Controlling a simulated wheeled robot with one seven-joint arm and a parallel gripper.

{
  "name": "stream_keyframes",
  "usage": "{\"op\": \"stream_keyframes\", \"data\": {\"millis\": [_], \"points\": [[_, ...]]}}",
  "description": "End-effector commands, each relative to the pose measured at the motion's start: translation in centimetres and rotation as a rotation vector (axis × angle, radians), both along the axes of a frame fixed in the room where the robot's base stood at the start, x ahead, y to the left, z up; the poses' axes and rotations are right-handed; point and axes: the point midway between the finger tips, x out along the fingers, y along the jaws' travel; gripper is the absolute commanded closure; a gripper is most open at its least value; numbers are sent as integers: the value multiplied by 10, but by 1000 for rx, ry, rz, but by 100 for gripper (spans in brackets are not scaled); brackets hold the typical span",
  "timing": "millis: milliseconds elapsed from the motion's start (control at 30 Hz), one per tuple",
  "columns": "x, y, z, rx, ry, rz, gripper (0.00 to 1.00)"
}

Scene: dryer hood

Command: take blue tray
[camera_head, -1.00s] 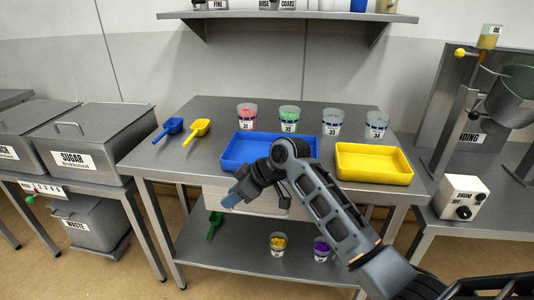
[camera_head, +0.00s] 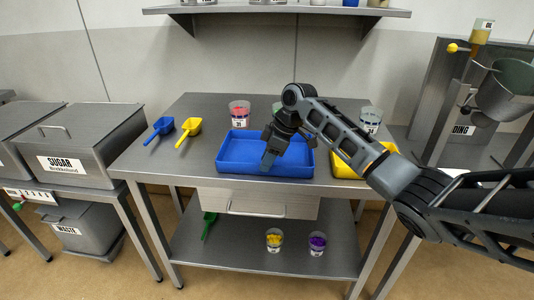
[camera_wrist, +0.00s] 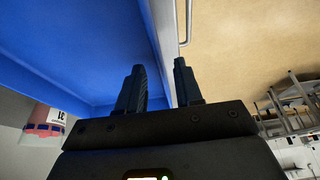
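The blue tray (camera_head: 235,165) lies empty on the steel table in the head view. My gripper (camera_head: 268,162) points down over the front part of the tray and hides some of its middle. In the wrist view my gripper (camera_wrist: 160,85) is open, with two dark fingers apart and nothing held. The blue tray (camera_wrist: 85,45) fills the left of that view, behind the left finger. Its front edge runs between the fingers, and the right finger is on the outer side. I cannot tell whether the fingers touch the tray.
A yellow tray (camera_head: 345,165) stands to the right, partly behind my arm. A red-filled cup (camera_head: 239,114) stands behind the blue tray. A blue scoop (camera_head: 159,129) and a yellow scoop (camera_head: 189,130) lie to the left. A drawer (camera_head: 258,204) sits below the tabletop.

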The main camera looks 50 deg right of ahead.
Motion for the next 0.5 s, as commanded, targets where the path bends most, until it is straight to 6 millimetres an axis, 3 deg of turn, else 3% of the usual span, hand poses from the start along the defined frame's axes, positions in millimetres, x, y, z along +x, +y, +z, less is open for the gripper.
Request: {"op": "stream_keyframes", "data": {"millis": [200,500], "points": [[7,7,-23,0,1,1,65],[8,7,-25,-1,-1,0,68]]}}
